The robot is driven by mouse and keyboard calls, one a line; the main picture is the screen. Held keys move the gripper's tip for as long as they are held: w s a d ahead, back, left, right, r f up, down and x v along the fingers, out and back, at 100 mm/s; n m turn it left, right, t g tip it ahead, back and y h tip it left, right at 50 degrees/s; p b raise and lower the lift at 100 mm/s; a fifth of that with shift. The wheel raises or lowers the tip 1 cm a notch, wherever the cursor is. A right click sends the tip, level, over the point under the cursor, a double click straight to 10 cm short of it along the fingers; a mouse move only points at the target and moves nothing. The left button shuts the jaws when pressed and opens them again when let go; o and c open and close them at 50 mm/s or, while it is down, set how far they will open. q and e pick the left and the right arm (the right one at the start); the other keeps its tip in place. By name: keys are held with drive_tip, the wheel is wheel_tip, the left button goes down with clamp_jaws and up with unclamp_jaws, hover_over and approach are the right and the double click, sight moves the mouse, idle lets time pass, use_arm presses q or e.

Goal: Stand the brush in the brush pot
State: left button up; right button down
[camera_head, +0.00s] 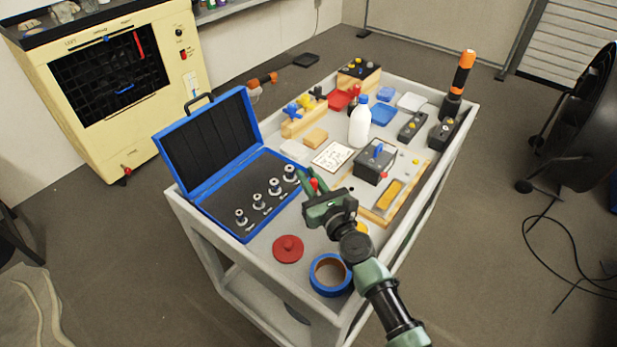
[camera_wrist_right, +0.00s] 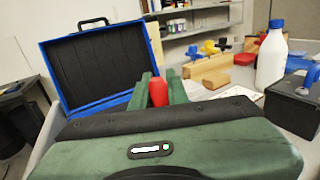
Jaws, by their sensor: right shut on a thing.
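My right gripper (camera_head: 312,183) is above the cart, beside the open blue case. Its green fingers are shut on a small red thing (camera_head: 315,185), which also shows between the fingers in the right wrist view (camera_wrist_right: 158,92). This may be the brush's handle; the rest of it is hidden by the gripper, so I cannot tell. A blue ring-shaped thing (camera_head: 316,282) with a brown inside stands at the cart's near end, below my right wrist. I cannot tell whether it is the brush pot or a tape roll. My left gripper is not in view.
The open blue case (camera_head: 205,150) holds several metal pieces. A red knobbed disc (camera_head: 288,249) lies near the ring. A white bottle (camera_head: 359,127), a dark box (camera_head: 373,164) and an orange-black upright tool (camera_head: 462,75) stand farther back. The grey cart's rim (camera_head: 440,165) bounds the surface.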

drive_tip(key=c, duration=1.3)
unclamp_jaws()
drive_tip(key=v, duration=0.8)
drive_tip(key=shift+p, duration=0.3)
drive_tip(key=shift+w, duration=0.1)
